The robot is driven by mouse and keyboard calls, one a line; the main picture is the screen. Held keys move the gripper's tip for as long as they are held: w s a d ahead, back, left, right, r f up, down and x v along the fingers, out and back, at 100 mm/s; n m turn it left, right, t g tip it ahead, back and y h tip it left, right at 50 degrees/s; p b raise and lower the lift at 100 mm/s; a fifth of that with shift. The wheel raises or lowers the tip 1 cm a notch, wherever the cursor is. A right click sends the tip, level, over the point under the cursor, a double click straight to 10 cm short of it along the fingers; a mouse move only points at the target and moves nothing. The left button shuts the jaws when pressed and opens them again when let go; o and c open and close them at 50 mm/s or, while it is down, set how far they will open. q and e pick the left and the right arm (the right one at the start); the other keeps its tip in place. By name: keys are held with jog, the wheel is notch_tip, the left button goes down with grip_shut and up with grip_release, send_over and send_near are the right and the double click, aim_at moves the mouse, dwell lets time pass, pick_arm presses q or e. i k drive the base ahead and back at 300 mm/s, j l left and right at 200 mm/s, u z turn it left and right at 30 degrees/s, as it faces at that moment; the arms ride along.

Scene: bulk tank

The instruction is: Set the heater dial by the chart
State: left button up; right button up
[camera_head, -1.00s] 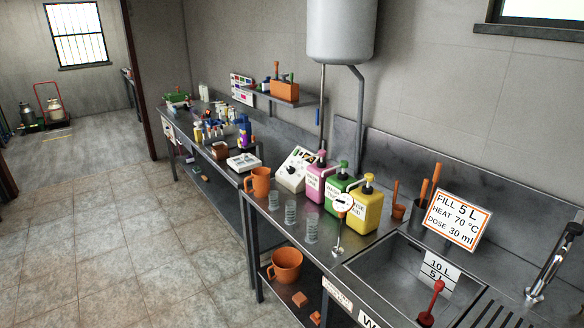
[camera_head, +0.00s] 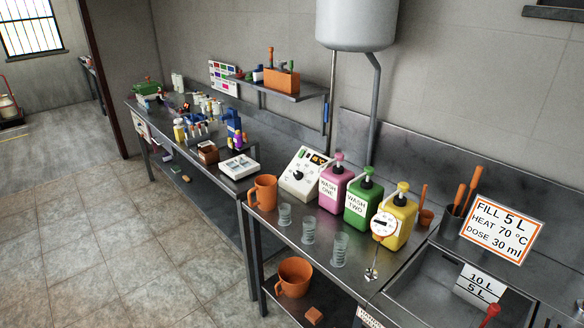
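The heater control box (camera_head: 304,172) is a white sloped unit on the steel bench, left of the pink bottle. It has a small lit display at its top and a dark round dial (camera_head: 298,175) on its face. The dial's setting is too small to read. The chart (camera_head: 497,229) is a white card with an orange border at the right, reading FILL 5 L, HEAT 70 °C, DOSE 30 ml. Neither of my grippers shows in the view.
Pink (camera_head: 334,186), green (camera_head: 362,197) and yellow (camera_head: 394,220) pump bottles stand right of the box. A round-faced gauge (camera_head: 384,225) stands before the yellow one. An orange jug (camera_head: 263,192) and clear beakers (camera_head: 309,230) line the front. The sink (camera_head: 425,285) is at right. The left floor is clear.

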aim_at(298, 176)
jog(key=i+j, duration=0.25)
jog(key=i+j+z, duration=0.1)
jog(key=j, duration=0.3)
jog(key=i+j+z, duration=0.1)
jog(key=i+j, duration=0.2)
